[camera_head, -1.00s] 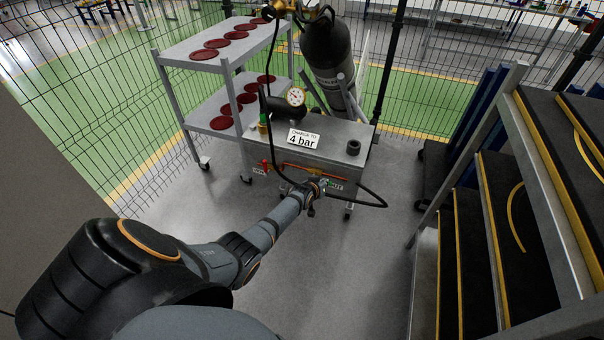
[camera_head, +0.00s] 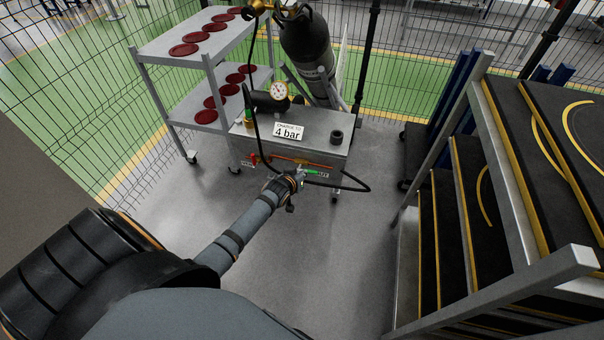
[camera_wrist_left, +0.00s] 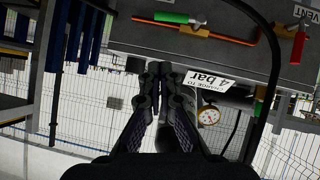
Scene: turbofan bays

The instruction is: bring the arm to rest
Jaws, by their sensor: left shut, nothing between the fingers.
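My left gripper (camera_head: 301,173) is at the front of the grey charging cart, close to the green-handled valve (camera_head: 318,173). From the head view I cannot tell whether it touches the cart. In the left wrist view its two dark fingers (camera_wrist_left: 156,75) are together with nothing between them. There the cart front appears upside down, with the green handle (camera_wrist_left: 172,18) and red handle (camera_wrist_left: 298,45) beyond the fingertips. My left arm stretches from the lower left towards the cart. My right gripper is not in view.
The charging cart (camera_head: 310,150) carries a "4 bar" sign (camera_head: 288,132) and a gauge (camera_head: 279,91). A black hose (camera_head: 350,190) loops beside the gripper. A shelf trolley (camera_head: 165,42) holds red discs. Black steps (camera_head: 470,230) stand at right. Grey floor (camera_head: 320,260) is clear between.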

